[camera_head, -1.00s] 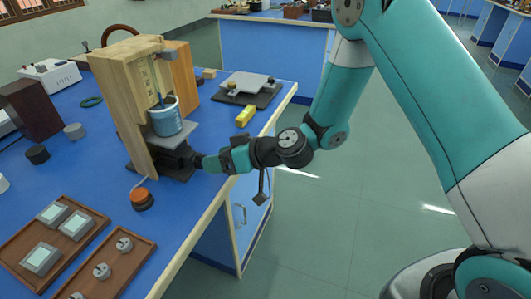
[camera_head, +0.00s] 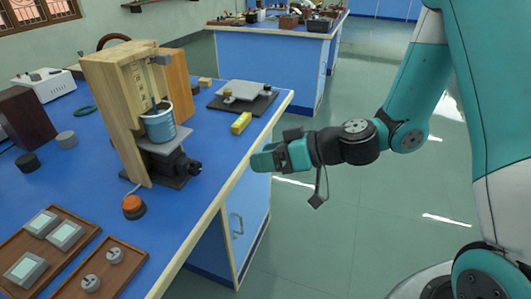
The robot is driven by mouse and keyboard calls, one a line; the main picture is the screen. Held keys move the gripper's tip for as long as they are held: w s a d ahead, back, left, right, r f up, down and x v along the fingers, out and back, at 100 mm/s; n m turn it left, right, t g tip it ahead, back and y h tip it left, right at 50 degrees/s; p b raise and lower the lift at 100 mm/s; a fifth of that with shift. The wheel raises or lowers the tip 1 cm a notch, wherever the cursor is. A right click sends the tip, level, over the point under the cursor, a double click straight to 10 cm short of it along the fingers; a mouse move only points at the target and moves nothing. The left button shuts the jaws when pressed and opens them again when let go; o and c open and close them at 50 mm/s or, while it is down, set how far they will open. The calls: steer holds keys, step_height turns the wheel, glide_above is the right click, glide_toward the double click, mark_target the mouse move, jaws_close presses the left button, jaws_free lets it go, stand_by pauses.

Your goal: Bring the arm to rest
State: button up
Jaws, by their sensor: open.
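My gripper (camera_head: 262,161) has teal fingers and hangs in the air just past the front edge of the bench, pointing left. It holds nothing that I can see, and the gap between its fingers is hard to make out. A gap separates it from the black knob (camera_head: 193,168) on the stand at the base of the wooden apparatus (camera_head: 112,110). A blue beaker (camera_head: 159,125) stands on the stand's grey platform inside the apparatus.
The blue bench (camera_head: 215,150) carries a yellow block (camera_head: 241,123), a grey-topped device (camera_head: 242,92), an orange-topped button (camera_head: 133,206) and wooden trays (camera_head: 95,290). Open floor (camera_head: 340,235) lies right of the bench. Another bench (camera_head: 278,60) stands behind.

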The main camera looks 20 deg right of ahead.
steer(key=s+a+r+n+g+h+p, duration=0.2)
steer(key=s+a+r+g+p, duration=0.3)
steer(key=s+r, duration=0.55)
steer(key=s+d+r+m+g+h+p, duration=0.2)
steer(key=s+d+r+h+p, duration=0.3)
steer(key=s+r, duration=0.4)
steer(key=shift+s+d+m+h, duration=0.2)
steer(key=shift+d+m+h, duration=0.15)
steer(key=shift+m+h, duration=0.05)
stand_by(0.4)
